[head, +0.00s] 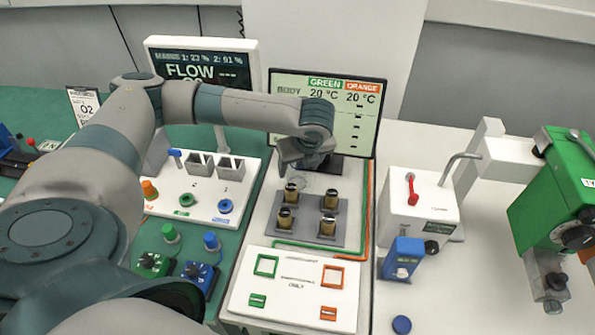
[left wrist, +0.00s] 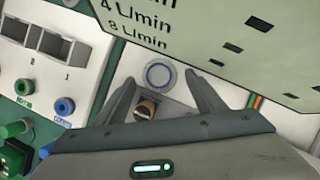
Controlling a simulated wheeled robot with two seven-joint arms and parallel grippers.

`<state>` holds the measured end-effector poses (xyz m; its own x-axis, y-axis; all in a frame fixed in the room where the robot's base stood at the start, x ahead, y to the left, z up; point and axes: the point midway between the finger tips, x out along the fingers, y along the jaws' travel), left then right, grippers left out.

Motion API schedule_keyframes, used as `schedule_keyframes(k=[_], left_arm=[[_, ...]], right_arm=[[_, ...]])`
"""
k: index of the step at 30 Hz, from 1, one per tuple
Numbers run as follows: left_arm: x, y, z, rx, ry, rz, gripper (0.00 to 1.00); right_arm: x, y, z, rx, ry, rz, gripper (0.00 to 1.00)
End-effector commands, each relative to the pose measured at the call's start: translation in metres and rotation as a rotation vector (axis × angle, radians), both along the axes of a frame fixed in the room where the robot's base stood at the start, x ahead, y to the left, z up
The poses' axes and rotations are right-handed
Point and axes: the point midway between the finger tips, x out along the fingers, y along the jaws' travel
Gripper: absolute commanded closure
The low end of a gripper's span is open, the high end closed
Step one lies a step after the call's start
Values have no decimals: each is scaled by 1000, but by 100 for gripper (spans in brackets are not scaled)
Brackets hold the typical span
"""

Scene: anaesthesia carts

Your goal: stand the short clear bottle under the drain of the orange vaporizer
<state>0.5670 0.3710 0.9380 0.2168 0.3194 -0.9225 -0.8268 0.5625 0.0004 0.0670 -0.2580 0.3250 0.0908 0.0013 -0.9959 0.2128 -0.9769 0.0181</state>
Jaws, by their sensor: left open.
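My left gripper (head: 298,166) is over the middle panel, just behind a grey block of gold-and-black vials. In the left wrist view its fingers (left wrist: 160,78) are open and apart. Between the fingertips is a small round thing with a blue-grey rim (left wrist: 159,76), seen from above. It may be the top of the short clear bottle, but I cannot tell for sure. A vial (left wrist: 146,107) shows nearer the palm. My right gripper is not in view.
The vial block (head: 305,229) is close in front of the gripper. A display screen (head: 328,112) stands right behind it. At right are a white box with a red lever (head: 411,215) and a blue block (head: 404,257). The white top (head: 470,280) is mostly bare.

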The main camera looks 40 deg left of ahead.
Motion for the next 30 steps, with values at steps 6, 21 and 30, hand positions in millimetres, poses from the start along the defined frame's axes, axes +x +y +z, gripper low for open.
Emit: schedule_keyframes(k=[6, 21, 30], left_arm=[[-8, -14, 37, -1, -3, -2, 36], [-17, -26, 74, 0, -1, 0, 36], [-17, -26, 74, 1, -1, 0, 36]], right_arm=[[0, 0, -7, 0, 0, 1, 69], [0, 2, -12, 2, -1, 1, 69], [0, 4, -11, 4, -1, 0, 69]])
